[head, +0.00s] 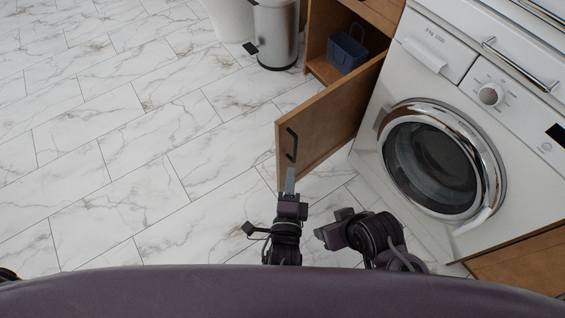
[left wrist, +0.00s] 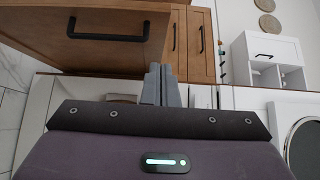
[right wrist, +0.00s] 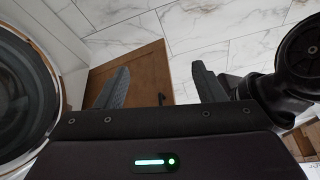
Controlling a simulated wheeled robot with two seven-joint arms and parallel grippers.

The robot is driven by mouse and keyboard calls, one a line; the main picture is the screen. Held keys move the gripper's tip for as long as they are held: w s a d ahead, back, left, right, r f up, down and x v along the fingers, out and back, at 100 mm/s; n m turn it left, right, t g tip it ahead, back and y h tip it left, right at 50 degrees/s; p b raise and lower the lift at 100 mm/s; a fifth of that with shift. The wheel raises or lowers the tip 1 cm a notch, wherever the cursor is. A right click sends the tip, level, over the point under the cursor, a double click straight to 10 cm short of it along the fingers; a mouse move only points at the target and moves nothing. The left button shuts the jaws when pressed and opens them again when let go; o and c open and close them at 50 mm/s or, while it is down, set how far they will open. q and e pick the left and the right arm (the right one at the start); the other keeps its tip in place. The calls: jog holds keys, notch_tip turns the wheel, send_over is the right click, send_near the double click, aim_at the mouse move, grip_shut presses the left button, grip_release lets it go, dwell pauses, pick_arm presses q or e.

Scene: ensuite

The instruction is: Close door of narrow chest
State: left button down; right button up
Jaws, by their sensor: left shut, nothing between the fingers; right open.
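The narrow chest (head: 319,42) is brown wood and stands left of the washing machine. Its door (head: 334,112) is swung wide open toward me, with a black handle (head: 291,145) near its free edge. My left gripper (head: 290,180) is shut and empty, close to the door's lower free corner in the head view; I cannot tell whether it touches. The left wrist view shows its fingers (left wrist: 160,84) together beside the door (left wrist: 110,30). My right gripper (right wrist: 155,85) is open and empty, with the door (right wrist: 140,80) showing beyond its fingers.
A blue-grey basket (head: 346,52) sits inside the chest. A white washing machine (head: 450,120) stands to the right of the open door. A metal pedal bin (head: 276,35) stands left of the chest. The marble-tiled floor (head: 120,140) on the left is clear.

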pick_arm(q)
jog(key=b, duration=0.2)
send_near(284, 125)
jog(key=w+d, duration=0.3)
jog(key=w+a, duration=0.2)
jog(key=shift+w+a+f+b, duration=0.1)
jog(key=shift+w+f+b, duration=0.1)
jog(key=shift+w+b, duration=0.15)
jog(key=shift+w+a, duration=0.15)
pick_arm(e)
jog(key=w+a+t, duration=0.1)
jog(key=w+a+r+t+y, duration=0.1)
jog(key=w+a, duration=0.1)
jog(key=shift+w+a+r+t+y, duration=0.2)
jog(key=shift+a+r+t+y, duration=0.05)
jog(key=shift+a+t+y, duration=0.15)
